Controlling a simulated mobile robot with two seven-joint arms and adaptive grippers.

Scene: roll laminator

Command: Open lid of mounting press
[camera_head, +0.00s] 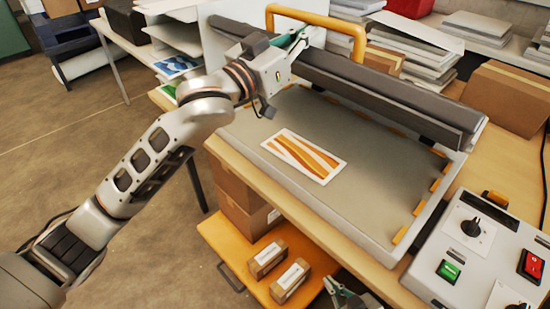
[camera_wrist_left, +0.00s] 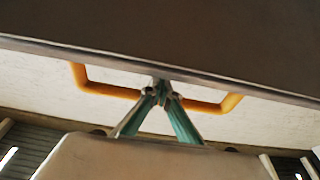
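The mounting press has a grey bed (camera_head: 375,190) that lies exposed, with a striped orange print (camera_head: 304,157) on it. Its dark lid (camera_head: 385,92) is raised along the far side and appears nearly edge-on. An orange handle (camera_head: 345,22) stands up from the lid; it also shows in the left wrist view (camera_wrist_left: 104,89). My left gripper (camera_head: 304,39) is at the handle, its fingertips together in the left wrist view (camera_wrist_left: 160,88) and overlapping the crossbar. I cannot tell whether they touch it. My right gripper (camera_head: 345,291) is partly cut off at the bottom edge.
A control box (camera_head: 475,265) with a knob, green switch and red switch stands at the right. Cardboard boxes (camera_head: 515,98) and paper stacks (camera_head: 415,50) lie behind the press. Small boxes (camera_head: 289,279) sit on an orange shelf (camera_head: 235,240) below.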

